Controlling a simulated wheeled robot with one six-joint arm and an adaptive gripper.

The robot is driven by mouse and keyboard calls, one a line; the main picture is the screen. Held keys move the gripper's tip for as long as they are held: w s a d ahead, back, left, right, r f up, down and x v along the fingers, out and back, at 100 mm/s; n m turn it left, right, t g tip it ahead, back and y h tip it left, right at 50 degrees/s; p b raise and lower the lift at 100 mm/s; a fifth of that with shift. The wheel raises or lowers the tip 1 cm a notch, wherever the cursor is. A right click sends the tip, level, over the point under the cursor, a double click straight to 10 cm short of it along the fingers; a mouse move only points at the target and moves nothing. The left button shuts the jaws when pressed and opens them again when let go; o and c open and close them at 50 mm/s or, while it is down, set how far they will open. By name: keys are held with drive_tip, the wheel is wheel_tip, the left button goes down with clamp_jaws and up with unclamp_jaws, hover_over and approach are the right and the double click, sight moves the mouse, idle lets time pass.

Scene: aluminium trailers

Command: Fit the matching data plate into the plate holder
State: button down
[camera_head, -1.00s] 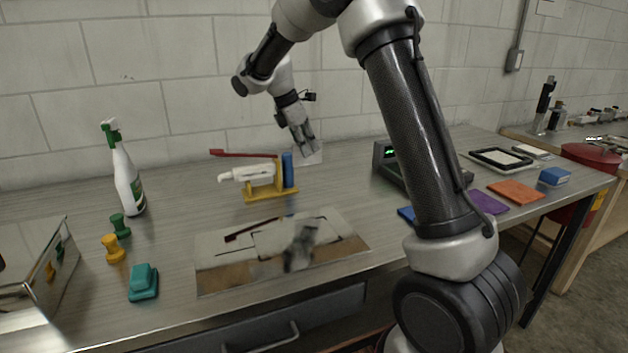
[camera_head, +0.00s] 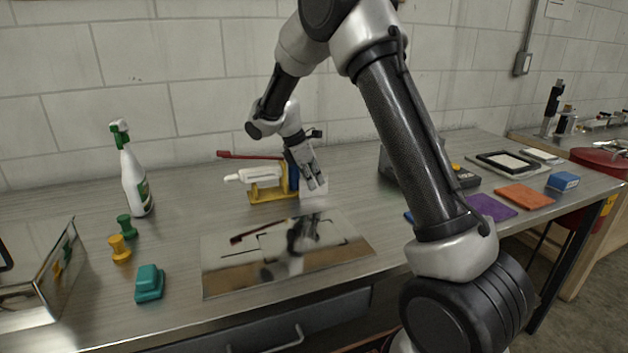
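My gripper (camera_head: 314,186) points down over the bench, just in front of a yellow stand (camera_head: 262,196). A thin pale plate (camera_head: 318,193) shows at its fingertips and appears held between them; the fingers hide part of it and any marking is too small to read. A mirror-like metal sheet (camera_head: 225,278) lies flat on the bench in front of the gripper and reflects it. I cannot tell which thing is the plate holder. A dark-framed flat piece with a pale middle (camera_head: 505,161) lies at the far right.
A white spray bottle (camera_head: 135,185) and green, yellow and teal pieces stand left. The stand carries a white tube, red lever and blue cylinder, close behind the gripper. Purple (camera_head: 491,207) and orange (camera_head: 524,196) flat pieces lie right. My arm hides part of the bench.

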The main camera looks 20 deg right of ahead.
drive_tip(key=c, duration=1.6)
unclamp_jaws()
drive_tip(key=shift+c, duration=0.2)
